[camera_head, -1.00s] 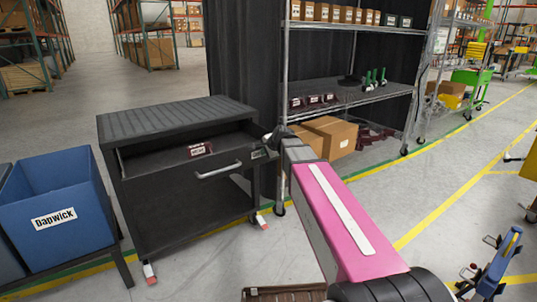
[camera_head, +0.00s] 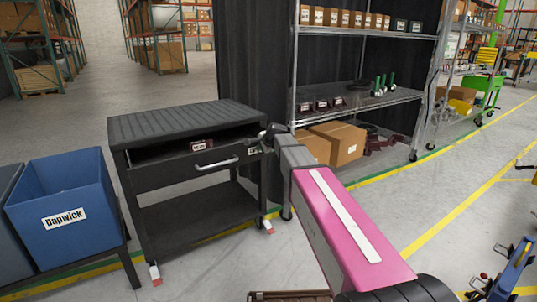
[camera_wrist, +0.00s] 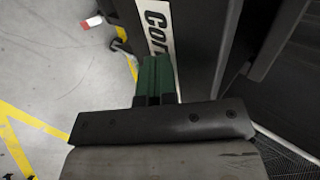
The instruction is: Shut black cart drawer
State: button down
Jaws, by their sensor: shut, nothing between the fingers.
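The black cart (camera_head: 180,122) stands at left of centre in the head view, with a ribbed top and an open lower shelf. Its drawer (camera_head: 165,177) has a pale bar handle (camera_head: 216,163) and is still pulled out a little, with a narrow dark gap above its front. A dark red labelled box (camera_head: 202,146) shows in that gap. My gripper (camera_head: 258,149) is at the right end of the drawer front; contact is hard to tell. In the wrist view its green fingers (camera_wrist: 155,80) are together and empty, close to a dark panel with a white label (camera_wrist: 158,28).
A blue bin (camera_head: 65,190) labelled Dapwick stands left of the cart. A wire shelf rack (camera_head: 365,101) with boxes stands behind my arm at right, with cardboard boxes (camera_head: 340,142) low on it. Floor in front of the cart is clear.

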jog(key=w+a, duration=0.3)
jog(key=w, duration=0.2)
jog(key=w+a, duration=0.4)
jog(key=w, duration=0.2)
jog(key=w+a, duration=0.3)
jog(key=w, duration=0.3)
jog(key=shift+a, duration=0.2)
jog(key=shift+w+r, duration=0.1)
